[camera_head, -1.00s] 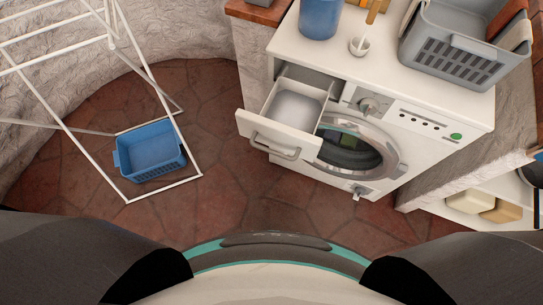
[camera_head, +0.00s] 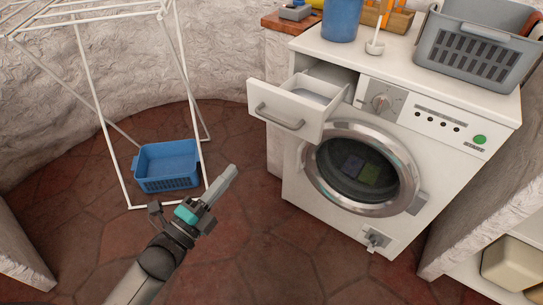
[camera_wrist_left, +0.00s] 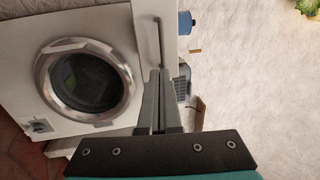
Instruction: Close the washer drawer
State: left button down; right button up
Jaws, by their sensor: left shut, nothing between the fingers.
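The white washer (camera_head: 400,170) stands at the right in the head view, its round door shut. Its drawer (camera_head: 290,118) at the top left of the front is pulled out, with a grey bar handle (camera_head: 279,117) on its face. My left gripper (camera_head: 232,172) is shut and empty, in front of the drawer, lower and to its left, apart from it. In the left wrist view the closed fingers (camera_wrist_left: 158,78) point toward the drawer's front (camera_wrist_left: 150,30) and its handle (camera_wrist_left: 158,42). My right gripper is not in view.
A blue basket (camera_head: 167,165) sits on the floor under a white drying rack (camera_head: 88,80) at the left. Tiled floor is free before the washer.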

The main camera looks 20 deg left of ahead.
pick_arm(q)
jog(key=b+x, duration=0.3)
jog(key=x, duration=1.1)
jog(key=shift+r+b, duration=0.15)
jog(key=shift+b, duration=0.2)
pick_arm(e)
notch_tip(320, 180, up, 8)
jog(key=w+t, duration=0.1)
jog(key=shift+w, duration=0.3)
pick_arm(q)
jog(key=shift+d, duration=0.1)
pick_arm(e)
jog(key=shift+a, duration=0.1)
